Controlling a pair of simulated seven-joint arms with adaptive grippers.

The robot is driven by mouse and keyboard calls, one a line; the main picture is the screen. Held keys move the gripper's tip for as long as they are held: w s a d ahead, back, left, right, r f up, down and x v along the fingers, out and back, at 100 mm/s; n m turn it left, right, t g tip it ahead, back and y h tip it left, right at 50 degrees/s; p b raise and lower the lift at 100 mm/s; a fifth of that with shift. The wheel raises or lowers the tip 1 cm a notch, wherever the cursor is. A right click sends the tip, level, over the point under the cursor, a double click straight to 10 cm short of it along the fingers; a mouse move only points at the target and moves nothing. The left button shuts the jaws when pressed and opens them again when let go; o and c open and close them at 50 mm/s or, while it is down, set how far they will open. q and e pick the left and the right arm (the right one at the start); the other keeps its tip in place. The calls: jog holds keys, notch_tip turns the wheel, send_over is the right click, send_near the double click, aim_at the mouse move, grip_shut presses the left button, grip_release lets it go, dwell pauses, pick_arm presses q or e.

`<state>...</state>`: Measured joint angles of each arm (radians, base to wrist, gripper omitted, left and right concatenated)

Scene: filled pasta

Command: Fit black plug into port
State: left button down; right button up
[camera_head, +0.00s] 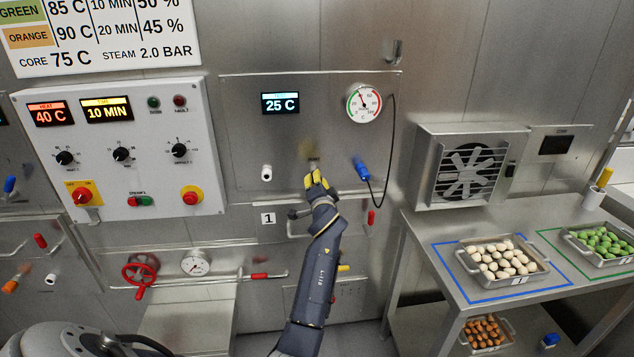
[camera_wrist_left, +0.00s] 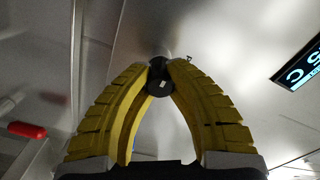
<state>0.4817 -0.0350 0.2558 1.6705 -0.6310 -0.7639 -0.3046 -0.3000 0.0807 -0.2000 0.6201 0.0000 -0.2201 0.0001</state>
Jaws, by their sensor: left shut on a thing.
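The yellow-fingered left gripper (camera_head: 317,179) is at the steel panel below the 25 C display. In the left wrist view its fingers (camera_wrist_left: 160,70) are closed around a small dark round piece with a white mark, which looks like the black plug (camera_wrist_left: 157,86). A short grey stub (camera_wrist_left: 163,53) shows just behind the plug; I cannot tell whether it belongs to the plug or the port. In the head view the fingers hide the plug, and a small metal piece (camera_head: 313,162) shows just above the fingertips. The right gripper is not in view.
A white round fitting (camera_head: 266,173) is left of the gripper. A blue-handled probe (camera_head: 361,169) on a black cable hangs right of it, below the gauge (camera_head: 363,103). A control box (camera_head: 124,150) stands out at left. A fan unit (camera_head: 468,166) and table with trays are right.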

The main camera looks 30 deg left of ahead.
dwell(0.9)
pick_arm(q)
jog(key=c, duration=1)
grip_release()
jog(key=shift+w, duration=0.1)
jog(key=v, duration=0.7)
dwell(0.7)
